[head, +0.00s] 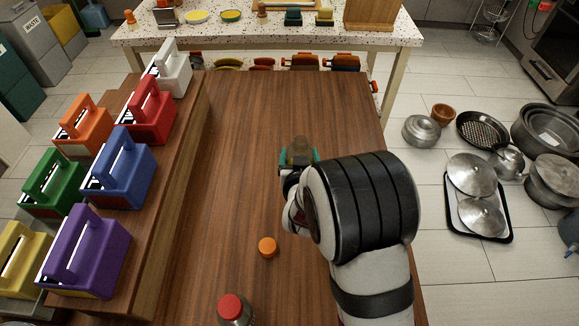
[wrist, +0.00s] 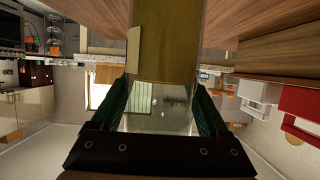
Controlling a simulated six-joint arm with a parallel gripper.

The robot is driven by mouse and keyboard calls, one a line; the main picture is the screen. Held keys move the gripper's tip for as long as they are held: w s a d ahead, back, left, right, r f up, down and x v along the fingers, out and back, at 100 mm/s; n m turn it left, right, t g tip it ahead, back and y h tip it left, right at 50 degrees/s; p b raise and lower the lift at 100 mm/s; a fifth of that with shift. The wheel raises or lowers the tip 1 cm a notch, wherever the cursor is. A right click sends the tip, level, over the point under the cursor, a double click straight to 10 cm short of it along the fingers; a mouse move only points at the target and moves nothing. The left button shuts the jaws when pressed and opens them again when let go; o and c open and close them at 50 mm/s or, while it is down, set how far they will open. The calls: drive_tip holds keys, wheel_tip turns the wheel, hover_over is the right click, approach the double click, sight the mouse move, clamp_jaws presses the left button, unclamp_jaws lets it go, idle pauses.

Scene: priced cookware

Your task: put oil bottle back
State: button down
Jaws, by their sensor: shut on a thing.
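My gripper (head: 300,156) is over the far half of the brown wooden table (head: 225,150), with teal-green fingers on either side of a glass bottle (head: 300,146). In the wrist view the bottle (wrist: 165,45) fills the space between the fingers (wrist: 160,108). Its olive-yellow part is toward the wood and a clear part is nearer the gripper. My gripper is shut on it. My arm hides part of the bottle in the head view, and I cannot tell whether its base touches the table.
An orange cap (head: 267,246) and a red-capped container (head: 233,309) are on the near table. Colored handled caddies, including purple (head: 88,262) and blue (head: 125,180), line the raised left shelf. A speckled counter (head: 340,38) stands beyond. Pots and lids (head: 472,175) lie on the right floor.

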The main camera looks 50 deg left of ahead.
drive_tip(key=f, duration=0.2)
drive_tip(key=a+f, duration=0.1)
drive_tip(key=s+a+f, duration=0.1)
drive_tip(key=f, duration=0.1)
drive_tip(key=shift+s+a+f, duration=0.1)
drive_tip(key=shift+a+f, duration=0.1)
drive_tip(key=shift+f, duration=0.1)
drive_tip(key=shift+f, duration=0.1)
unclamp_jaws()
drive_tip(key=shift+f, duration=0.1)
